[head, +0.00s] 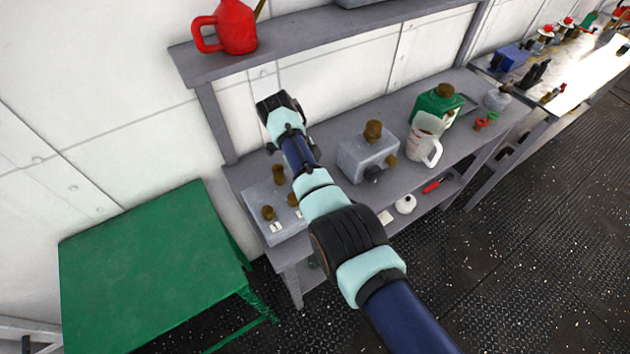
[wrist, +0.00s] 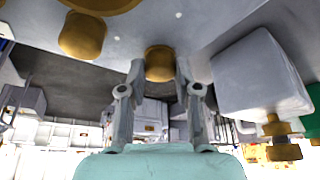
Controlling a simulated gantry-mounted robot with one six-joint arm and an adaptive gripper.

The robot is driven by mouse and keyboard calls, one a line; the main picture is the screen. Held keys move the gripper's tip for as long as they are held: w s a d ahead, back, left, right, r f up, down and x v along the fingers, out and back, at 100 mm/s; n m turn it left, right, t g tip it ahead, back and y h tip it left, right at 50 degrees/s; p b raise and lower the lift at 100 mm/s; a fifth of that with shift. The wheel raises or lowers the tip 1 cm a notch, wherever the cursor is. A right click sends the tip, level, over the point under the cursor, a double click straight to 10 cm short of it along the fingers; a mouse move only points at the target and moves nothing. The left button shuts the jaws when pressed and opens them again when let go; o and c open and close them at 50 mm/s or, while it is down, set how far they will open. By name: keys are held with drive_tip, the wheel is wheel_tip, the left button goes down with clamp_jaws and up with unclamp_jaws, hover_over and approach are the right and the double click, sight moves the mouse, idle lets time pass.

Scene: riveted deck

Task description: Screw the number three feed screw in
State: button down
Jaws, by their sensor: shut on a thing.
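A low grey block (head: 262,197) with brass feed screws stands at the left end of the grey bench. Brass screws show at its back (head: 279,174), front left (head: 268,212) and beside my arm (head: 293,199). Small white plates on its front are too small to read. My arm hides my gripper in the head view. In the wrist view my gripper (wrist: 160,80) is shut on a brass screw head (wrist: 160,63), held between its fingertips. Another brass head (wrist: 80,35) is to its left. How deep the held screw sits is hidden, and its number cannot be read.
A grey box (head: 362,160) with brass fittings stands right of the block; it is close right in the wrist view (wrist: 262,75). Beyond are a white jug (head: 424,142) and green can (head: 436,107). A shelf (head: 290,40) bears a red can (head: 233,27). A green table (head: 150,265) stands left.

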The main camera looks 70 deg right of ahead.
drive_tip(key=shift+r+m, duration=0.15)
drive_tip(key=shift+m, duration=0.15)
drive_tip(key=c, duration=0.8)
unclamp_jaws()
